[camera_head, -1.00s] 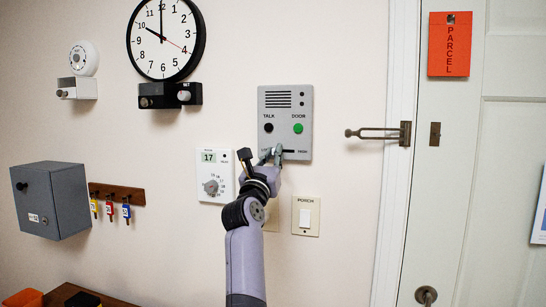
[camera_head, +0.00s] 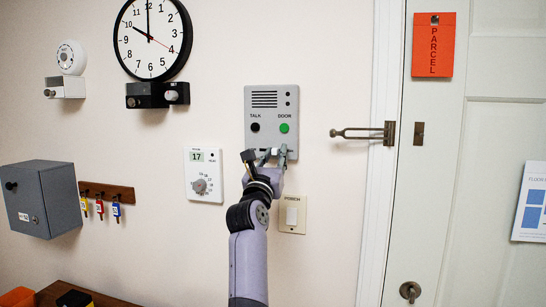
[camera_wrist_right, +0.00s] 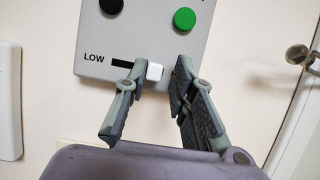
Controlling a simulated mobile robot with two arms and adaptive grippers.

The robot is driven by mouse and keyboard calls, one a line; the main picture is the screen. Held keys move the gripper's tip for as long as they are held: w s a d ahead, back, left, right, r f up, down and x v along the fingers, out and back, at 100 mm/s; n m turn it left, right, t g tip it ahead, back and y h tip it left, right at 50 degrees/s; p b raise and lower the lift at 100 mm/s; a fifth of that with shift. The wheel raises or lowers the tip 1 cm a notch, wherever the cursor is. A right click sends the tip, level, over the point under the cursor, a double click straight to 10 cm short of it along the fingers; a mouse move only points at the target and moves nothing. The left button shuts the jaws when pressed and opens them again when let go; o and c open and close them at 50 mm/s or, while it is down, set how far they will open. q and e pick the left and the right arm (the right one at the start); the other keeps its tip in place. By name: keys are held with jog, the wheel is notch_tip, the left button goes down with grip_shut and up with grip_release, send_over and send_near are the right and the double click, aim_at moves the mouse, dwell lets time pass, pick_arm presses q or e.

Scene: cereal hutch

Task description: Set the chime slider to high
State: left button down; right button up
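The grey intercom panel (camera_head: 270,112) hangs on the wall, with a black TALK button and a green DOOR button. In the right wrist view, the chime slider's white knob (camera_wrist_right: 154,71) sits between my right gripper's fingertips (camera_wrist_right: 160,68), close against the left finger. The dark slot (camera_wrist_right: 123,63) shows left of the knob, beside the word LOW. The right finger covers the panel's right lower part, and no HIGH label shows. My right gripper (camera_head: 274,156) is at the panel's lower edge, its fingers apart. My left gripper is not in view.
A thermostat (camera_head: 203,175) is left of my right gripper, and a PORCH switch (camera_head: 292,214) is just below right. A door hook (camera_head: 360,133) sticks out to the right. A grey box (camera_head: 43,199) and key rack (camera_head: 108,191) are farther left.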

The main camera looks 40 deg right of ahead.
jog(key=shift+o, duration=0.8)
jog(key=shift+w+a, duration=0.1)
jog(key=shift+w, duration=0.05)
jog(key=shift+a, duration=0.1)
jog(key=v, duration=0.7)
jog(key=shift+s, duration=0.2)
jog(key=shift+f, duration=0.1)
